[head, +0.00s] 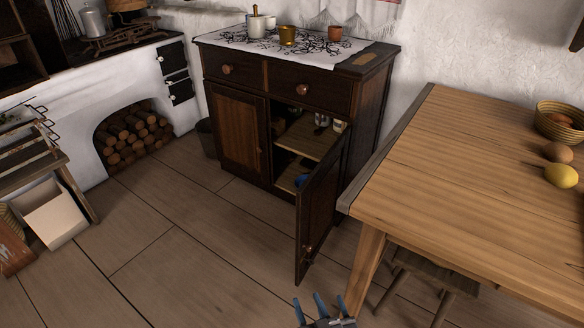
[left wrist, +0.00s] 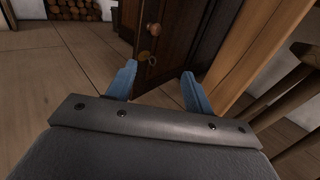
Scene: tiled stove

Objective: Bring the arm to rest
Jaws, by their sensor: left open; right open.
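My left gripper (head: 319,308) shows at the bottom edge of the head view, low in front of the open cabinet door (head: 318,215). Its blue fingers are apart with nothing between them. In the left wrist view the open gripper (left wrist: 160,85) points toward the door (left wrist: 155,40), whose round knob (left wrist: 154,30) shows beyond the fingertips. The fingers appear clear of the door. I cannot make out my right gripper in either view.
The dark cabinet (head: 237,130) has its right door swung out, with small items on its shelves. A wooden table (head: 470,170) stands close on the right, with a stool (head: 435,270) under it. Tiled floor (head: 190,270) is free on the left.

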